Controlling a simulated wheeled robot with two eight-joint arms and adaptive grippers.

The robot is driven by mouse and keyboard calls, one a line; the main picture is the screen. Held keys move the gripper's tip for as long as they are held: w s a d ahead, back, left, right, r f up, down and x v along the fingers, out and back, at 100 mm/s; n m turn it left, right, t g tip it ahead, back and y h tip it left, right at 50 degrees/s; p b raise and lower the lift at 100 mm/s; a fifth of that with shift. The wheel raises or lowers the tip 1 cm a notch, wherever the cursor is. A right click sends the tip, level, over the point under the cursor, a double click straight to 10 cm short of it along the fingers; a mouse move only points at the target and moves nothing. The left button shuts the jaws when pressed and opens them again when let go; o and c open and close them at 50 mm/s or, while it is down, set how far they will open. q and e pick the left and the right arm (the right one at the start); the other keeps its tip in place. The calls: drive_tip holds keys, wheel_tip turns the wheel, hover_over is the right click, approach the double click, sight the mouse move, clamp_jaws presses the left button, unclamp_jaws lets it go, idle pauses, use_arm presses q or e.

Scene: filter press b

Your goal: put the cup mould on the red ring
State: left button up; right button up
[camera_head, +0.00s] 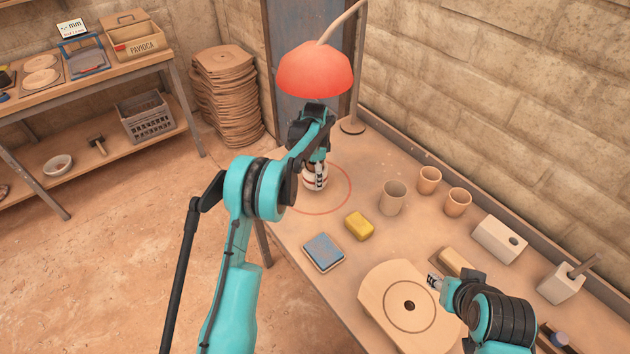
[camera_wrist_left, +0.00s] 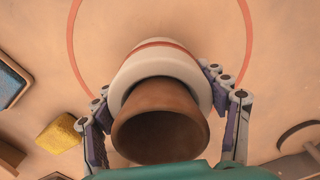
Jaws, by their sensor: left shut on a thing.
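The cup mould is a pale, rounded piece with a red band (camera_head: 315,180); the left wrist view shows its white body (camera_wrist_left: 160,65) and a brown cup-like part (camera_wrist_left: 160,125) with a dark open mouth. My left gripper (camera_head: 318,168) is shut on it, with fingers on both sides in the wrist view (camera_wrist_left: 167,115). The mould is over the inside of the red ring (camera_head: 351,190) on the table; the ring also arcs around it in the wrist view (camera_wrist_left: 72,45). I cannot tell whether the mould touches the table. My right gripper (camera_head: 434,282) is beside the round-holed board, its fingers too small to read.
A yellow sponge (camera_head: 359,225), a blue-topped pad (camera_head: 323,252) and a grey-beige cup (camera_head: 393,198) stand near the ring. Two orange cups (camera_head: 429,180) (camera_head: 457,202) and a holed block (camera_head: 500,238) line the wall side. A red lamp (camera_head: 315,70) hangs behind my left gripper. The board (camera_head: 385,290) fills the front.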

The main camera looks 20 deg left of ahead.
use_arm(q)
drive_tip(key=shift+f+b, duration=0.3)
drive_tip(key=shift+f, duration=0.65)
drive_tip(key=shift+f, duration=0.15)
drive_tip(key=o, duration=1.4)
drive_tip(key=shift+o, duration=0.2)
wheel_tip(320, 180, up, 8)
drive_tip(key=p, duration=0.3)
drive_tip(key=shift+f, duration=0.1)
drive_tip(key=shift+s, duration=0.1)
